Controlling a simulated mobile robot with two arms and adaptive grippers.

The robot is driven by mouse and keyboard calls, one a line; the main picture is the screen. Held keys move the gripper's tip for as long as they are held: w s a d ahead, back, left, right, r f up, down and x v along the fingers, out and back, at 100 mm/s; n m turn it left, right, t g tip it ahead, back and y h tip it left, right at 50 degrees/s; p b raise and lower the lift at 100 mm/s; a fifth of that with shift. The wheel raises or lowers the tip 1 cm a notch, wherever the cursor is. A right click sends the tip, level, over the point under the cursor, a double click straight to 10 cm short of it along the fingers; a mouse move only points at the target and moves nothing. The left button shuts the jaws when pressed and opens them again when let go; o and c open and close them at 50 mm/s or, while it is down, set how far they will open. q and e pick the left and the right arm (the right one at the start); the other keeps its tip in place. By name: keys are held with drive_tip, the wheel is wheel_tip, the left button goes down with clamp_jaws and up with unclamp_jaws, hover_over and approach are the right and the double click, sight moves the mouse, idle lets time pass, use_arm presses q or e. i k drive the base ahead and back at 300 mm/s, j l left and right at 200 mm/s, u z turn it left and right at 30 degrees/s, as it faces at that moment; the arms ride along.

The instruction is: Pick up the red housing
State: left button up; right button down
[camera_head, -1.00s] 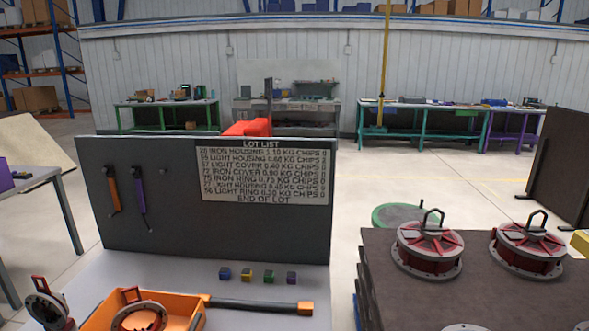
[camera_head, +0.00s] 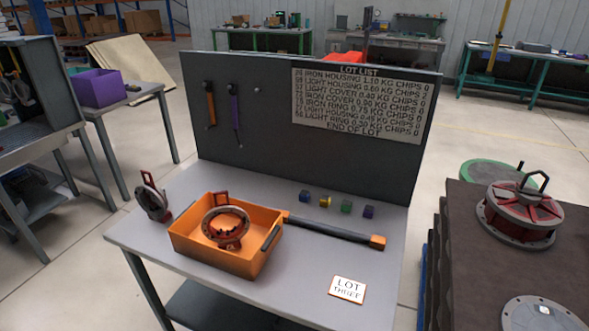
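Several red-and-grey parts show, and I cannot tell which one is the red housing of the task. One ring-like part with a handle (camera_head: 226,226) sits in the orange bin (camera_head: 262,262) on the grey table. A smaller red-and-grey part (camera_head: 153,199) stands tilted on the table, left of the bin. A large round red part with a grey flange and a black handle (camera_head: 521,212) stands on the dark stack at the right. Neither of my grippers is in view.
A dark board with the lot list (camera_head: 357,99) rises behind the grey table (camera_head: 300,285). A dark bar with orange ends (camera_head: 330,229), several small coloured cubes and a lot card (camera_head: 347,289) lie on the table. A grey disc (camera_head: 543,315) lies on the stack (camera_head: 470,290).

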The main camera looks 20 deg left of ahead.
sight(152, 200)
drive_tip(key=u, duration=1.5)
